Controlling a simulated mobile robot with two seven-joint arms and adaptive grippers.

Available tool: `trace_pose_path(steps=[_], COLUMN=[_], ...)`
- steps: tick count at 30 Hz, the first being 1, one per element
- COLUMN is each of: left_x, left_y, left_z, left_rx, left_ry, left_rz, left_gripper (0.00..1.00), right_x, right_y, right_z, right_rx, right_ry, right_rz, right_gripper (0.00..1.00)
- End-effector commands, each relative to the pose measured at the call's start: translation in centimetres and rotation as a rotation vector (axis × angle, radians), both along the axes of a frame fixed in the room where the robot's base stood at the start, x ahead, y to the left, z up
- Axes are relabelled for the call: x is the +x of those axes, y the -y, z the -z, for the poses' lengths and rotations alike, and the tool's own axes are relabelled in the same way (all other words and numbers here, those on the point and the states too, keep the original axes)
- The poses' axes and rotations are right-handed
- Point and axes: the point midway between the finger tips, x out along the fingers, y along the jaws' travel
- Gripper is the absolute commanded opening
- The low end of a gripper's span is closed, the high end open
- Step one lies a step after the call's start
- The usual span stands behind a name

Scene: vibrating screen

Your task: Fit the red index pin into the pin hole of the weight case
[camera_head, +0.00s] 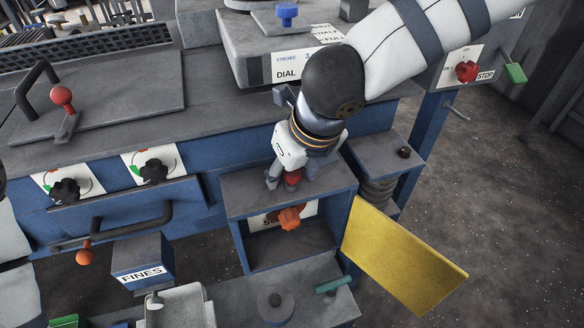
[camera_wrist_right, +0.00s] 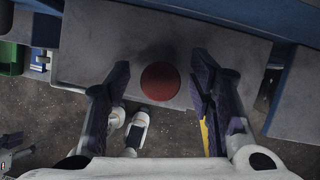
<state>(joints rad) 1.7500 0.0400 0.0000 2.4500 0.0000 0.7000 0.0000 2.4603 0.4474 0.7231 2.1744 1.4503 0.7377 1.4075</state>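A round red knob, which looks like the red index pin (camera_head: 292,178), is at the top of a blue-grey case with an open front (camera_head: 240,190), probably the weight case. In the right wrist view the red disc (camera_wrist_right: 160,81) lies between the fingers with a gap on each side. My right gripper (camera_head: 283,180) is open and points down over it; the fingers also show in the wrist view (camera_wrist_right: 158,85). The pin hole cannot be made out.
A yellow door (camera_head: 405,258) hangs open right of the case. An orange knob (camera_head: 289,218) is inside it. A FINES box (camera_head: 143,260) and a handle bar (camera_head: 130,222) are at left. A round weight-like disc (camera_head: 276,303) and a teal rod (camera_head: 333,285) lie on the front ledge.

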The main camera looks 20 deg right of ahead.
Motion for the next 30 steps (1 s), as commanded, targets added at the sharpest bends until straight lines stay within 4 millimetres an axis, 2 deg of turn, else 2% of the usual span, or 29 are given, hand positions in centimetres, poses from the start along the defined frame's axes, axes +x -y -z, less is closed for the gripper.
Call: trace_pose_path(steps=[5, 15, 18, 22, 30], left_x=[0.0, 0.0, 0.0, 0.0, 0.0], left_y=[0.0, 0.0, 0.0, 0.0, 0.0], left_z=[0.0, 0.0, 0.0, 0.0, 0.0], left_rx=[0.0, 0.0, 0.0, 0.0, 0.0], left_ry=[0.0, 0.0, 0.0, 0.0, 0.0], left_rz=[0.0, 0.0, 0.0, 0.0, 0.0], left_gripper=[0.53, 0.53, 0.53, 0.53, 0.53], right_x=[-0.2, -3.3, -4.0, -4.5, -4.5], right_y=[0.1, 0.8, 1.0, 1.1, 1.1], right_z=[-0.6, -8.6, -10.1, -11.0, -11.1], right_rx=[0.001, 0.003, 0.002, 0.001, 0.0], right_ry=[0.001, 0.006, 0.004, 0.0, -0.001], right_rz=[0.001, 0.001, 0.001, 0.0, 0.0], right_gripper=[0.49, 0.49, 0.49, 0.49, 0.49])
